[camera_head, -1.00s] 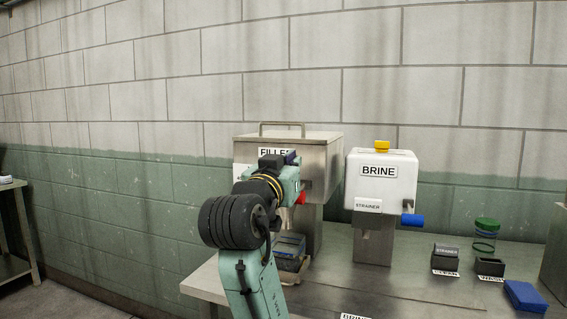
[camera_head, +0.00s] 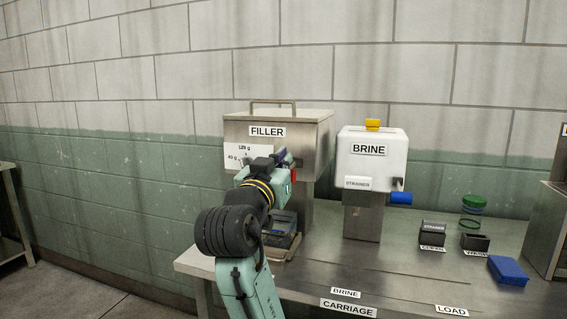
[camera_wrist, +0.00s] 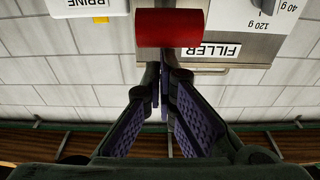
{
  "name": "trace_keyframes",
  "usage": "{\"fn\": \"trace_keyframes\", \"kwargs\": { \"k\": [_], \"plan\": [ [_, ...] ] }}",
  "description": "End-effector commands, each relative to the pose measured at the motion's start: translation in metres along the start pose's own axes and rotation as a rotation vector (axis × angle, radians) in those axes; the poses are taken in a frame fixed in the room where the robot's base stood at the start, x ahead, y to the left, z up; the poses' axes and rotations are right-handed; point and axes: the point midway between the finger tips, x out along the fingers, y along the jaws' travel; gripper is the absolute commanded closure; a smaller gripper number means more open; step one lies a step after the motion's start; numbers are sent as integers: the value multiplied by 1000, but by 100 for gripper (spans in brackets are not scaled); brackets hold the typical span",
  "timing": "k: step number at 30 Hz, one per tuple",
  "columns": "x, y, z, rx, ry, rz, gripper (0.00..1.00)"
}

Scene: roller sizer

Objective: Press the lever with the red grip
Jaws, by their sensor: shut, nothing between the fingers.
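The red grip (camera_head: 293,175) of the lever shows at the front of the metal FILLER machine (camera_head: 310,128), partly hidden by my gripper. My gripper (camera_head: 283,156) is in front of the machine, close to the grip. In the wrist view, which is upside down, the red grip (camera_wrist: 168,28) is a horizontal cylinder just beyond my fingertips (camera_wrist: 164,66). The fingers are together at their tips and hold nothing. I cannot tell whether they touch the grip.
A white BRINE machine (camera_head: 372,170) with a blue grip (camera_head: 401,198) stands to the right. A dark device (camera_head: 280,228) sits under the filler. Small dark holders, a green-lidded jar (camera_head: 473,204) and a blue block (camera_head: 508,270) are further right on the metal table (camera_head: 400,277).

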Motion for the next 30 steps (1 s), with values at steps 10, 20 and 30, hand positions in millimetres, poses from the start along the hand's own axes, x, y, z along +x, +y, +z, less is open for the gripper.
{"fn": "trace_keyframes", "kwargs": {
  "k": [10, 20, 30],
  "plan": [
    [-4, 0, 10, 0, 56, 0, 100],
    [-8, -1, 28, 0, 142, -1, 100],
    [-13, -1, 59, -1, 360, -2, 100]
  ]
}}
